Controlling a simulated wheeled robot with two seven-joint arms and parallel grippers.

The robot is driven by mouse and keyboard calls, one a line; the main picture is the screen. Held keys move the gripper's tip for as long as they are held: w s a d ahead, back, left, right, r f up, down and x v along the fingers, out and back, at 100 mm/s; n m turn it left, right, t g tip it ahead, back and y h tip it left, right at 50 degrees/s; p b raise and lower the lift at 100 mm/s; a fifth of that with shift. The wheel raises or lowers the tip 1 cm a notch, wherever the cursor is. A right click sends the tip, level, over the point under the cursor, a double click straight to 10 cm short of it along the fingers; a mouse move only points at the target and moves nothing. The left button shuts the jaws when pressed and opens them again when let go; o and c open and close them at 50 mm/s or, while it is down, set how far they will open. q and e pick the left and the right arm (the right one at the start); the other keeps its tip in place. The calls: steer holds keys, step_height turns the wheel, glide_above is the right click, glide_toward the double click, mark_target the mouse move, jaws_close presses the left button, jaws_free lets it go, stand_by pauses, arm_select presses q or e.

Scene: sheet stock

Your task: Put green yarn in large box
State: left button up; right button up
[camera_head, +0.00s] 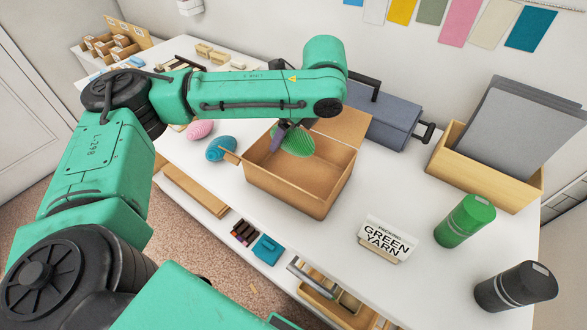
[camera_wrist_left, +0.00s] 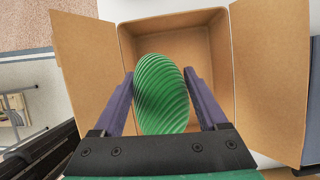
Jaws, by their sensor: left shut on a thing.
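The green yarn (camera_head: 298,143) is an oval ball held over the large box. It also shows between the fingers in the left wrist view (camera_wrist_left: 160,95). My left gripper (camera_head: 284,134) is shut on it; in the wrist view the two fingers stand on either side of the yarn. The large box (camera_head: 290,190) is an open brown carton with its flaps folded out. The wrist view shows the box's inner floor and walls (camera_wrist_left: 200,45) beyond the yarn. My right gripper is not in view.
A pink yarn ball (camera_head: 199,130) and a blue one (camera_head: 221,148) lie left of the box. A grey toolbox (camera_head: 385,120) stands behind it. A sign reading "GREEN YARN" (camera_head: 386,239), a green cylinder (camera_head: 464,220) and a dark cylinder (camera_head: 515,287) stand to the right.

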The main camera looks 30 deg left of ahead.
mark_target(302, 150)
arm_select(q)
step_height(302, 150, down, 14)
steer(key=shift+w+r+p, duration=0.1)
steer(key=shift+r+p, duration=0.1)
steer(key=shift+p, duration=0.35)
steer(key=shift+f, duration=0.15)
steer(key=o, duration=1.3)
steer(key=shift+f, duration=0.1)
steer(key=shift+c, duration=0.2)
steer(key=b+v, duration=0.2)
steer(key=v, duration=1)
steer(key=shift+a, duration=0.1)
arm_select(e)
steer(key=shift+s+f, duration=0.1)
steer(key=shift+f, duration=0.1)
arm_select(q)
steer(key=shift+r, duration=0.25)
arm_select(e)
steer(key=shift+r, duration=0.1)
